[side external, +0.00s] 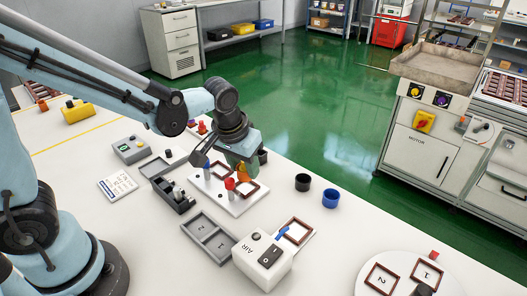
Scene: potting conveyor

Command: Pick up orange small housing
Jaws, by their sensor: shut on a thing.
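The orange small housing (243,173) shows as a small orange patch under my gripper (241,166), just above a white fixture plate (226,201) on the white table. My gripper points down and is shut on the orange housing. The wrist and fingers hide most of the housing. I cannot tell whether it still touches the plate.
A grey two-slot tray (209,238) and a white AIR box (262,261) lie in front. Black (302,182) and blue (331,198) cups stand to the right.

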